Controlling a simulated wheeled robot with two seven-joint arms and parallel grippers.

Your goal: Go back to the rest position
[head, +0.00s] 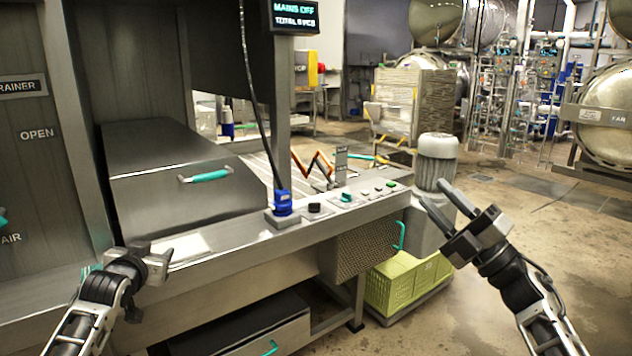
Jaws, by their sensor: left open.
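My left gripper (153,262) is at the lower left, in front of the front ledge of the steel machine (215,245). It is open, with nothing seen between its fingers. My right gripper (436,198) is right of centre, pointing up and left, its two dark fingers apart and empty. It shows in front of the grey motor housing (437,165); I cannot tell how far apart they are in depth. Neither gripper is seen holding anything.
The control ledge (335,208) carries a blue plug (282,203) with a cable, and several buttons. A steel lid with a teal handle (205,176) is behind. A display (294,15) reads MAINS OFF. A yellow-green crate (405,285) is low down. Floor is open at right.

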